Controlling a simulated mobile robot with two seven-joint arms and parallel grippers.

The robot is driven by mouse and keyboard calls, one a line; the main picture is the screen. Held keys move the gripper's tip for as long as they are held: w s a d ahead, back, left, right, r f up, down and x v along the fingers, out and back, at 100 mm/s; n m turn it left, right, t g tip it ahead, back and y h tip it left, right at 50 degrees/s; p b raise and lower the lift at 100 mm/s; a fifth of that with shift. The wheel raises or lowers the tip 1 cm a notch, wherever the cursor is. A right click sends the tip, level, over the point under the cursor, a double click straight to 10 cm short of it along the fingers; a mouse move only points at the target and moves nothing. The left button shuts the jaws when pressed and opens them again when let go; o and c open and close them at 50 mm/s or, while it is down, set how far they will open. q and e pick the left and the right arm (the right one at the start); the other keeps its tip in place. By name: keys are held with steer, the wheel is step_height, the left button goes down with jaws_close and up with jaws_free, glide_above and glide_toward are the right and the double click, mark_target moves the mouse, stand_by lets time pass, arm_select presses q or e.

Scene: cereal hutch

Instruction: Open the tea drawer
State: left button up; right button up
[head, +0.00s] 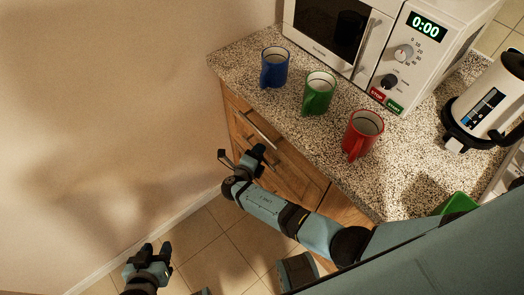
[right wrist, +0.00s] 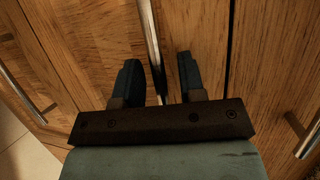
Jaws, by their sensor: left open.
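The wooden drawer front (head: 238,108) with a long metal bar handle (head: 262,130) sits under the countertop's left end. No label shows which drawer is the tea drawer. My right gripper (head: 241,155) is open in front of the cabinet, near this handle. In the right wrist view, a metal bar handle (right wrist: 151,40) runs between its two spread fingers (right wrist: 158,78). I cannot tell whether the fingers reach around the bar. The drawer looks shut. My left gripper (head: 156,250) is open and empty, low over the tiled floor at the lower left.
Blue (head: 274,68), green (head: 318,93) and red (head: 362,135) mugs stand on the speckled countertop (head: 290,122). A microwave (head: 400,50) and a kettle (head: 485,100) are behind and right. A bare wall (head: 100,120) borders the left. More bar handles (right wrist: 305,135) flank the gripper.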

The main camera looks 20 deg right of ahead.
arm_select(q)
steer(key=shift+a, duration=0.15)
arm_select(e)
steer(key=shift+c, duration=0.2)
arm_select(q)
steer(key=shift+a, duration=0.1)
arm_select(e)
jaws_close()
arm_select(q)
steer(key=shift+r, duration=0.1)
arm_select(e)
steer(key=shift+a, duration=0.15)
